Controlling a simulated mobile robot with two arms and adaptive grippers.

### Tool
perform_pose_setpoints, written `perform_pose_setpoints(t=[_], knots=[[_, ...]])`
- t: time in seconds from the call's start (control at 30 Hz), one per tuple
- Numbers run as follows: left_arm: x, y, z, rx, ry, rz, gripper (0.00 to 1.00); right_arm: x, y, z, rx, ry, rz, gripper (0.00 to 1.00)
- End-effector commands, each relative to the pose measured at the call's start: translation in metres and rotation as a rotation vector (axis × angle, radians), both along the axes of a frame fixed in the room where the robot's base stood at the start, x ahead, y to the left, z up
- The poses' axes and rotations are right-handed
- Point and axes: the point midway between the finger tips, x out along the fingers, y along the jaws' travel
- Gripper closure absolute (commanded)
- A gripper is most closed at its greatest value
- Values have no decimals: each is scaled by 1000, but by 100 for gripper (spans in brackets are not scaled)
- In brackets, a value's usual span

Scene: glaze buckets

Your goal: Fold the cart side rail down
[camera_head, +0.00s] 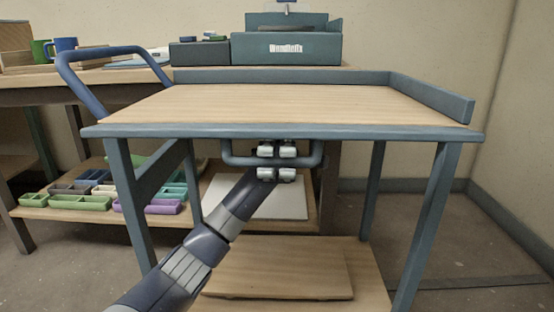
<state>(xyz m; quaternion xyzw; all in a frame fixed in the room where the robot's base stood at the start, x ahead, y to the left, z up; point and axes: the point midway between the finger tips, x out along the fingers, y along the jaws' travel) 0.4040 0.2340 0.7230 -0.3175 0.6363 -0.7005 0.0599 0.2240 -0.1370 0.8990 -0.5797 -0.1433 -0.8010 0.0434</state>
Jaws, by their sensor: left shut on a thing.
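The cart (300,132) stands in front of me, with a wooden top and a blue-grey frame. A U-shaped blue-grey side rail (240,160) hangs below the front edge of the cart top, its crossbar lower than the edge. My left arm reaches up from the bottom left. My left gripper (277,160) is shut around the middle of the rail's crossbar, under the edge; the fingers hide that part of the bar. My right gripper is not in view.
The cart top is bare, with raised borders at the back and right (432,96). A curved push handle (85,90) rises at the left. A wooden board (280,270) lies on the lower shelf. Behind stands a workbench with mugs (62,45), a labelled blue-grey bin (287,48) and colored trays below.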

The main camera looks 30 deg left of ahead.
Motion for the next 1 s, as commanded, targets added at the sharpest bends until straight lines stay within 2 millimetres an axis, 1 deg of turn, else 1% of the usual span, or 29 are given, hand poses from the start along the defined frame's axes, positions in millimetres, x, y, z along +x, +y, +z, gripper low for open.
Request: perform_pose_setpoints(t=[0.07, 0.1, 0.13, 0.67, 0.87, 1.0], knots=[[0, 0, 1, -2, 1, 0, 100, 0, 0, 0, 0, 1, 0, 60], [0, 0, 1, -2, 1, 0, 81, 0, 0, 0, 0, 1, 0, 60], [0, 0, 1, -2, 1, 0, 80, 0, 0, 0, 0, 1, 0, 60], [0, 0, 0, -10, 15, -1, 80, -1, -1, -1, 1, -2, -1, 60], [-2, -1, 4, -69, 113, -2, 80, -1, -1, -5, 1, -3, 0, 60], [-3, -2, 10, -135, 221, -2, 80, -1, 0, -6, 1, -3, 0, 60]])
